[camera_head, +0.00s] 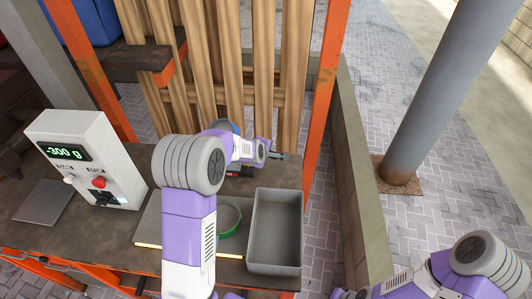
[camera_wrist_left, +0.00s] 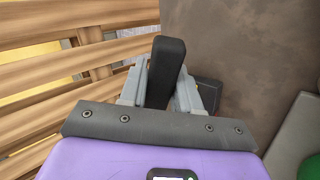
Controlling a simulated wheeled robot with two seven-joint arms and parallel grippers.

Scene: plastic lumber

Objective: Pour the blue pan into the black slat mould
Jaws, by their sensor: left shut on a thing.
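My left gripper (camera_head: 279,156) is over the far part of the bench in the head view. In the left wrist view it (camera_wrist_left: 165,85) is shut on a black bar-shaped handle (camera_wrist_left: 168,65). A small blue patch (camera_head: 233,127), perhaps the blue pan, shows behind my left wrist in the head view; the rest is hidden. The pan's body and contents cannot be seen in the left wrist view. A small dark piece with a red part (camera_head: 236,174) lies under my forearm; I cannot tell whether it is the black slat mould. My right gripper is out of view.
A green-rimmed round pan (camera_head: 231,235) stands on the bench, partly behind my left arm. A grey tray (camera_head: 275,268) is to its right. A white scale box (camera_head: 72,150) reads -300 g, with a grey plate (camera_head: 43,203). Wooden slats (camera_head: 292,85) and an orange post (camera_head: 323,95) stand behind.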

